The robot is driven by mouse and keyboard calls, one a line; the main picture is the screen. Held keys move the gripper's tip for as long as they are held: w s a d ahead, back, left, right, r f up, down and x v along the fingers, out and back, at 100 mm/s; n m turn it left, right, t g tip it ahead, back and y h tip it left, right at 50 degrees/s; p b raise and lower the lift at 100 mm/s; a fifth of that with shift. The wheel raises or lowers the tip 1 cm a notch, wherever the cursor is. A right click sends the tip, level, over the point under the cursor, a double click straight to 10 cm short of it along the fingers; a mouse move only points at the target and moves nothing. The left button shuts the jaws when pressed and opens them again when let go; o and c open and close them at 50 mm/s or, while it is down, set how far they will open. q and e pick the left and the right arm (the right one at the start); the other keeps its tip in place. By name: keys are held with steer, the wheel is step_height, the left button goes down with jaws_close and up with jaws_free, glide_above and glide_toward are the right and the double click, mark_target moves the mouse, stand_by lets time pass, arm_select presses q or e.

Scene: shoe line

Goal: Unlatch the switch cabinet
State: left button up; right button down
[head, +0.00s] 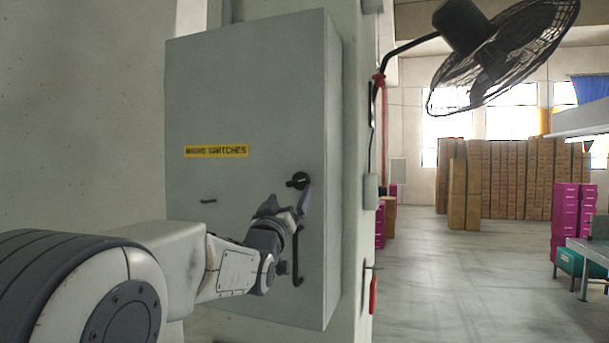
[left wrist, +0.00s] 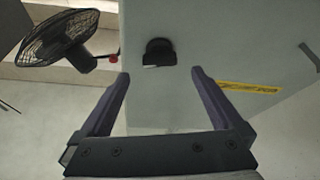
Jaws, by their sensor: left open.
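The grey switch cabinet (head: 250,90) hangs on the wall, its door shut, with a yellow label (head: 216,151) on the front. A round black latch knob (head: 297,181) sits near the door's right edge; it also shows in the left wrist view (left wrist: 159,52), ahead of and between the fingers. A dark vertical handle (head: 297,260) is below it, partly behind my gripper. My left gripper (head: 300,202) is open and empty, just below the knob and close to the door. In the left wrist view the fingertips (left wrist: 163,77) stand apart, short of the knob. My right gripper is not in view.
A black fan (head: 500,60) juts from the wall at the upper right. A small dark fitting (head: 208,202) sits on the door's left part. Cardboard stacks (head: 515,180), pink boxes (head: 572,215) and a table (head: 590,250) stand farther right. The floor (head: 450,280) between is clear.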

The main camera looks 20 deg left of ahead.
mark_target(296, 184)
arm_select(q)
steer(key=p+x, duration=0.2)
steer(key=x, duration=0.3)
steer(key=shift+s+r+p, duration=0.1)
steer(key=shift+r+p, duration=0.05)
steer(key=shift+p, duration=0.2)
steer(key=shift+w+r+p, duration=0.1)
steer(key=shift+w+p, duration=0.3)
steer(key=shift+w, duration=0.4)
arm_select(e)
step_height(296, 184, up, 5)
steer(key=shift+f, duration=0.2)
